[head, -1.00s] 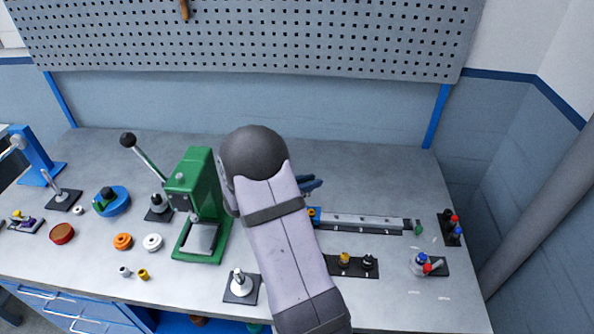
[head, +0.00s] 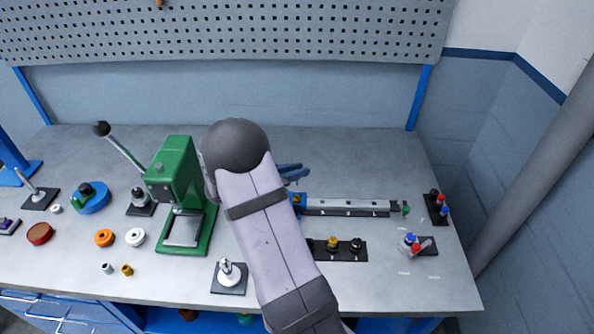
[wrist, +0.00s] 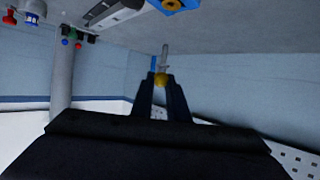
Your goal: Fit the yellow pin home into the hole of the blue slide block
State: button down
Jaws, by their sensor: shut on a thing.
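In the wrist view my gripper (wrist: 160,88) is shut on the yellow pin (wrist: 161,79). The pin's round yellow head is between the fingertips, and its grey shaft points away from the gripper. The blue slide block (wrist: 184,4) is at the top edge of that view, partly cut off, with an orange-yellow ring around its hole. The pin shows apart from it. In the head view the blue slide block (head: 298,200) is at the left end of the grey rail, partly behind my arm. My gripper (head: 296,171) shows just behind and above it; the pin cannot be made out there.
The grey rail (head: 350,207) runs right from the block, with a green knob (head: 405,207) at its end. A black holder with knobs (head: 345,253) lies in front of it. A green press (head: 175,185) stands left of my arm. Bare bench lies behind the rail.

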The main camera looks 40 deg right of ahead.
aim_at(297, 184)
jog(key=shift+f+b, duration=2.05)
jog(key=shift+f, duration=0.2)
jog(key=shift+f, duration=0.15)
jog(key=shift+p, duration=0.75)
jog(key=shift+f, duration=0.2)
dwell(0.3)
jog(key=shift+f+b, duration=0.65)
jog(key=shift+f, duration=0.65)
jog(key=shift+f, duration=0.3)
jog(key=shift+s+a+f, duration=0.1)
jog(key=shift+s+f, duration=0.05)
jog(key=shift+f, duration=0.2)
dwell(0.5)
